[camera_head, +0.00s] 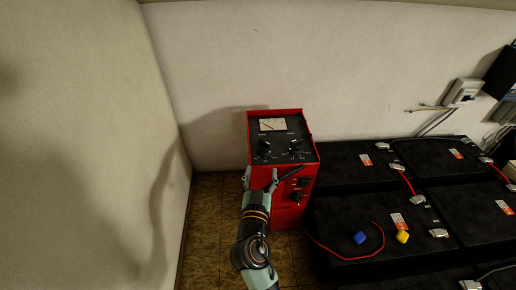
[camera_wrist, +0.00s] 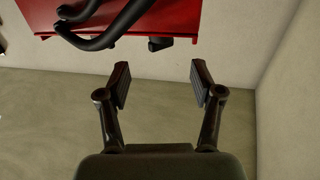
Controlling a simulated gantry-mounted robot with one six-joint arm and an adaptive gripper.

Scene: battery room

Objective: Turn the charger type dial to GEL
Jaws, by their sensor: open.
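The red charger (camera_head: 285,200) stands on the floor against the back wall. Its sloped black top panel carries an analog meter (camera_head: 272,125) and two dark dials, a left dial (camera_head: 264,146) and a right dial (camera_head: 295,145). The dial markings are too small to read, so I cannot tell which is the type dial or where it points. My gripper (camera_head: 260,178) is open and empty, low in front of the charger's front edge.
Several black batteries (camera_head: 350,160) with cables stand to the right of the charger. A blue connector (camera_head: 360,237) and a yellow connector (camera_head: 402,237) lie on one. A dark handle (camera_head: 289,181) sticks out near my gripper. A wall is on the left.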

